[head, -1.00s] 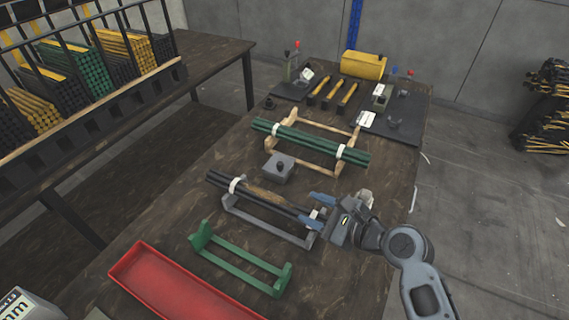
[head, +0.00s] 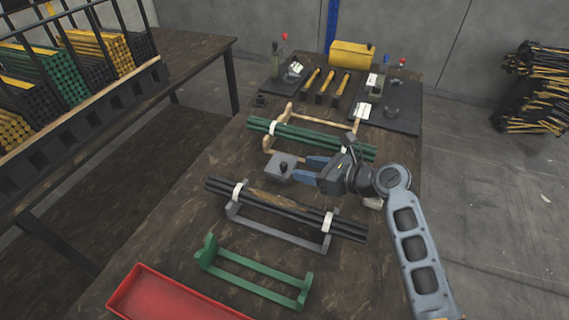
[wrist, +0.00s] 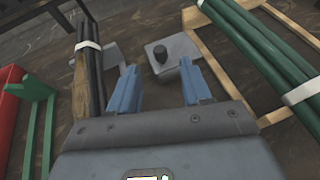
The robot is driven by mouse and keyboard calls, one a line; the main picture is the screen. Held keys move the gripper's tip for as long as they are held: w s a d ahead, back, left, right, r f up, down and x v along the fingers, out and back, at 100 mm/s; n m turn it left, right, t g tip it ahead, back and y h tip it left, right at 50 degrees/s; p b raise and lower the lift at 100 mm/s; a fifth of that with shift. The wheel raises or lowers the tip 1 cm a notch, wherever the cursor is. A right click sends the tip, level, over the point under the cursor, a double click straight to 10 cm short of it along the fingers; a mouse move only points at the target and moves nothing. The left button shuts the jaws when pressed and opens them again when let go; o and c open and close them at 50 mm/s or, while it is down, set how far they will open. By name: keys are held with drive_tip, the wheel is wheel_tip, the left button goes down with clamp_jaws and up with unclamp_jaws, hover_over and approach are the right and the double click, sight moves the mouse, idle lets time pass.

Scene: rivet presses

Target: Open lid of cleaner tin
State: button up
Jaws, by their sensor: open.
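The cleaner tin (head: 283,170) is a small grey box with a black knob on its top. It stands on the table between the green rod bundle and the dark rod bundle, and its lid (wrist: 177,47) appears to be on. My gripper (head: 308,167) has blue fingers and is open just to the right of the tin. In the wrist view the open fingers (wrist: 160,68) point toward the tin, with the black knob (wrist: 158,53) ahead of the gap between them. Nothing is between the fingers. I cannot tell the exact height of the fingers over the lid.
A bundle of green rods (head: 310,139) lies on a wooden cradle behind the tin. Dark rods (head: 280,204) lie on a grey cradle in front. An empty green cradle (head: 255,275) and a red tray (head: 165,295) are nearer. Presses and a yellow box (head: 352,60) stand at the back.

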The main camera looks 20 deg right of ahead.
sight(286, 165)
drive_tip(key=x, duration=0.7)
drive_tip(key=shift+a, duration=0.1)
clamp_jaws()
idle(0.3)
